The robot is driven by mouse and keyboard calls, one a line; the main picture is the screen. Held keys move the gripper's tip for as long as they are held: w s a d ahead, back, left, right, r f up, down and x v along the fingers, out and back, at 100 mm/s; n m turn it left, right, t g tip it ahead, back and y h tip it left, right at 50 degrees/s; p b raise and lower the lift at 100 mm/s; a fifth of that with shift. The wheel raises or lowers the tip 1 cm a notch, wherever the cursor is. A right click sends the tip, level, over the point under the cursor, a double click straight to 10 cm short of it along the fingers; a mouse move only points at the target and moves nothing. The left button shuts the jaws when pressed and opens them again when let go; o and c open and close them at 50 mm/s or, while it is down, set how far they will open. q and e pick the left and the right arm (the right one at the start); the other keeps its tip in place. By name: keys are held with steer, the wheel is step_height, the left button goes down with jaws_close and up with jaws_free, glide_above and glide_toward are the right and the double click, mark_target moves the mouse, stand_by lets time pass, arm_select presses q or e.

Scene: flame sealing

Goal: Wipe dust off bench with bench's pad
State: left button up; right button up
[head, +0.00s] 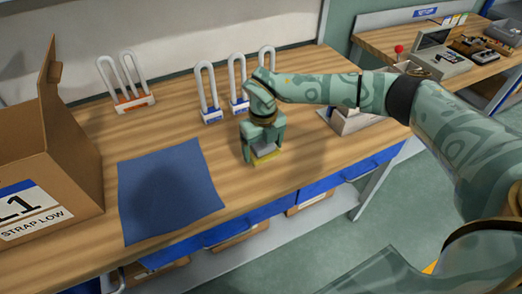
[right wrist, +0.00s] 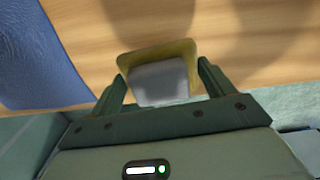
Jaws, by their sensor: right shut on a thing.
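A pad with a grey upper block and a yellow lower edge (head: 267,155) is at the wooden bench (head: 228,173), right of the middle. My right gripper (head: 264,146) points down and is shut on the pad's grey block. The right wrist view shows the pad (right wrist: 158,78) between the two fingers (right wrist: 162,88). The pad is low over the bench top; I cannot tell whether it touches. No dust shows clearly on the wood. My left gripper is not in view.
A blue mat (head: 140,200) lies left of the pad. An open cardboard box (head: 50,165) stands at the far left. White looped racks (head: 125,85) stand along the back. A grey-white object (head: 345,122) is behind my right arm. The bench's front edge is close.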

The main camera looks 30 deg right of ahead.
steer(key=shift+r+p, duration=1.15)
steer(key=shift+r, duration=0.6)
steer(key=shift+f, duration=0.1)
